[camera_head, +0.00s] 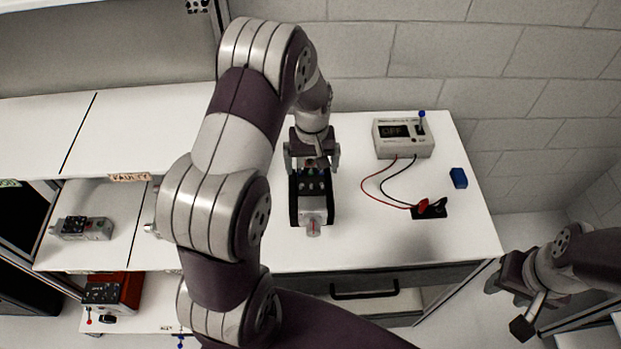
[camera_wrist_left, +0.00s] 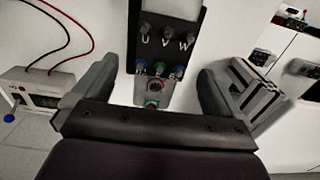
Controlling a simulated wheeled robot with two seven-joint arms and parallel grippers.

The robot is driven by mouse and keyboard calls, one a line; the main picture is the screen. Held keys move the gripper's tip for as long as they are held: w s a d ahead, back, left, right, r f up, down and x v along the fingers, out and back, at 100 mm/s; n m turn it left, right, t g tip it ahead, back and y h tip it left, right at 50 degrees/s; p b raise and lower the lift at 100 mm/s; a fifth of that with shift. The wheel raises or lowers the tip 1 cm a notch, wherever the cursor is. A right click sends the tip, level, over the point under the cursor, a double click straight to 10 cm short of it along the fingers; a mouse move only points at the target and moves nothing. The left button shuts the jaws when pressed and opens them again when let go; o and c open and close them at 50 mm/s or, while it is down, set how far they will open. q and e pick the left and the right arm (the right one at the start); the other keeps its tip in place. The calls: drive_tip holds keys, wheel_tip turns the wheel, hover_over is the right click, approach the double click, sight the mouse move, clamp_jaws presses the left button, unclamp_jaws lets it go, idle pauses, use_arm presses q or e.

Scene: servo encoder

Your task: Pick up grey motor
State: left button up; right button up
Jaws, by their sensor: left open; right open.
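A grey motor (camera_head: 314,205) with a black top lies on the white table, its shaft end towards the front. In the left wrist view its black terminal plate (camera_wrist_left: 167,20) shows the letters U, V, W and coloured connectors. My left gripper (camera_head: 313,160) is open at the motor's rear end. In the left wrist view the connector end lies between the open fingers (camera_wrist_left: 155,88), with gaps at both sides. My right gripper (camera_head: 510,302) is open and empty at the lower right, away from the table. A second grey motor (camera_head: 96,230) lies on the left shelf.
A tester box (camera_head: 404,142) reading OFF stands at the back right, with red and black leads running to clips (camera_head: 430,208). A blue block (camera_head: 458,178) lies at the right. A red device (camera_head: 122,291) sits on the lower left shelf. Table between motor and leads is clear.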

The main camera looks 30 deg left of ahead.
sight(311, 173)
use_arm(q)
drive_tip(key=f+p, duration=0.1)
drive_tip(key=f, duration=0.2)
drive_tip(key=f+p, duration=0.2)
drive_tip(key=f, duration=0.2)
drive_tip(key=shift+w+a+f, duration=0.1)
drive_tip(key=shift+a+f, duration=0.1)
drive_tip(key=shift+w+f, duration=0.1)
drive_tip(key=shift+f, duration=0.05)
drive_tip(key=c, duration=1.8)
drive_tip(key=shift+w+a, duration=0.1)
clamp_jaws()
drive_tip(key=shift+r, duration=0.2)
